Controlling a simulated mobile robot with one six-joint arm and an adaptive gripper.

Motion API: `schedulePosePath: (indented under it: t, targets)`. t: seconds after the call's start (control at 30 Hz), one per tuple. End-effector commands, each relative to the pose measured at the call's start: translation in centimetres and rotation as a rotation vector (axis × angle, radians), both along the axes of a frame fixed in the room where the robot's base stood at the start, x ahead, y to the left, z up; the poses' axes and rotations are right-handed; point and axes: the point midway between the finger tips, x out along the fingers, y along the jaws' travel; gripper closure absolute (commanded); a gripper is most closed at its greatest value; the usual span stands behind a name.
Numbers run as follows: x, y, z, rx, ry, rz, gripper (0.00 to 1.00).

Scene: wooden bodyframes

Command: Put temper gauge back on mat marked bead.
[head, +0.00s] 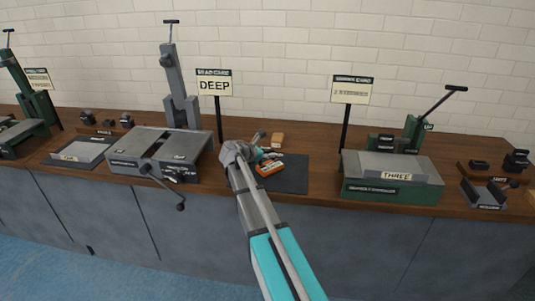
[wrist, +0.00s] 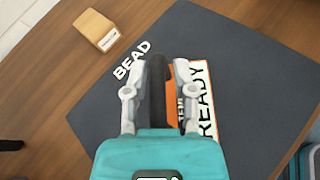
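The temper gauge (head: 270,168) is an orange block with white lettering in the head view. In the wrist view its orange body carries a white label (wrist: 203,100) reading READY. It appears to lie on the dark mat (head: 293,178), which is marked BEAD in the wrist view (wrist: 260,60). My gripper (wrist: 157,68) is over the mat, its two grey fingers either side of a dark upright bar. An orange strip shows between the bar and the right finger, so the fingers look apart. My gripper hides part of the gauge; contact below is unclear.
A small wooden block (head: 277,140) stands behind the mat. The grey press (head: 160,147) stands left and the green press (head: 390,175) right. A sign reading DEEP (head: 214,84) rises on a post behind my gripper. The mat's right part is bare.

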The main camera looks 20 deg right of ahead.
Motion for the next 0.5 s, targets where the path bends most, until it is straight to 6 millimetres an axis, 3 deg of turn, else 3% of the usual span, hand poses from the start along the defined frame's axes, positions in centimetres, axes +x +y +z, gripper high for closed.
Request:
schedulePosePath:
  t: [0.5]
  targets:
    - [-0.02, 0.08, 0.18, 0.0, 0.0, 0.0, 0.47]
